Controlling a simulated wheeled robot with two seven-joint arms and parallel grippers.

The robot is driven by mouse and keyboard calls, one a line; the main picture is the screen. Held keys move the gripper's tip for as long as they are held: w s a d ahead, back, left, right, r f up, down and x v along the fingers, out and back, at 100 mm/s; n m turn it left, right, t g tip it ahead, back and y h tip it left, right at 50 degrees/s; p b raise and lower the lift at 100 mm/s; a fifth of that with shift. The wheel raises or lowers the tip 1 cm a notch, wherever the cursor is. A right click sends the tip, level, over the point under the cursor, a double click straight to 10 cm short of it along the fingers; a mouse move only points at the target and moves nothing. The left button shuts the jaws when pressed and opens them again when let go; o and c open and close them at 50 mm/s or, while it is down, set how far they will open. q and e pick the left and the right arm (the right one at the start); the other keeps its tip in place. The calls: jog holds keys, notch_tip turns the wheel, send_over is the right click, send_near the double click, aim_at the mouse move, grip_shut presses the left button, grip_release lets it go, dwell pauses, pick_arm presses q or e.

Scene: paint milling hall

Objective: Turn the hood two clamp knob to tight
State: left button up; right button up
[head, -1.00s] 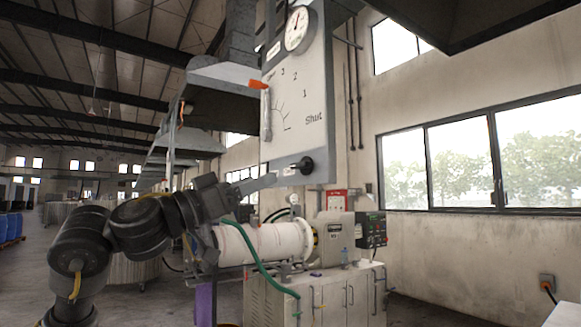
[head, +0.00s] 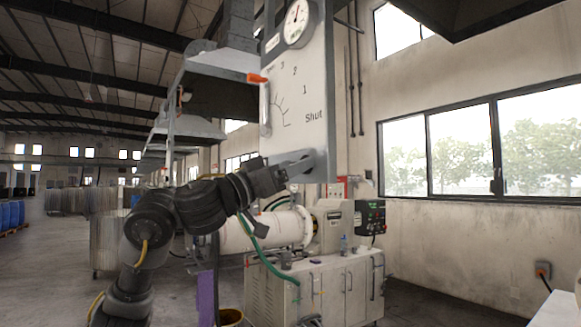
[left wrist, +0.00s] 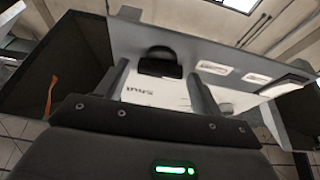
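The clamp knob (left wrist: 160,65) is black and sits on the lower part of the pale hood panel (head: 305,95). In the left wrist view it shows between my two fingers, with a gap on each side. My left gripper (head: 305,163) is open at the panel's lower edge, and its fingers also show in the left wrist view (left wrist: 160,80). In the head view the gripper hides the knob. I cannot tell whether the fingertips reach around the knob or stop just short of it. My right gripper is in neither view.
The panel carries a round gauge (head: 298,22), an orange-tipped lever (head: 263,98) and a scale marked "Shut". Below stand a white milling cylinder (head: 265,230) with a green hose and a grey cabinet (head: 325,290). Open floor lies to the left.

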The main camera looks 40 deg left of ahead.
pick_arm(q)
jog(key=c, duration=0.8)
jog(key=shift+m, duration=0.3)
jog(key=shift+w+a+r+m+g+h+p, duration=0.1)
jog(key=shift+m+g+h+p, duration=0.95)
jog(key=shift+m+p, duration=1.95)
jog(key=shift+s+a+r+m+g+h+p, duration=0.1)
jog(key=shift+m+g+h+p, duration=0.45)
jog(key=shift+m+g+p, duration=2.4)
jog(key=shift+w+a+r+m+t+h+p, duration=0.2)
jog(key=shift+m+h+p, duration=0.7)
jog(key=shift+m, duration=4.15)
jog(key=shift+s+d+f, duration=0.1)
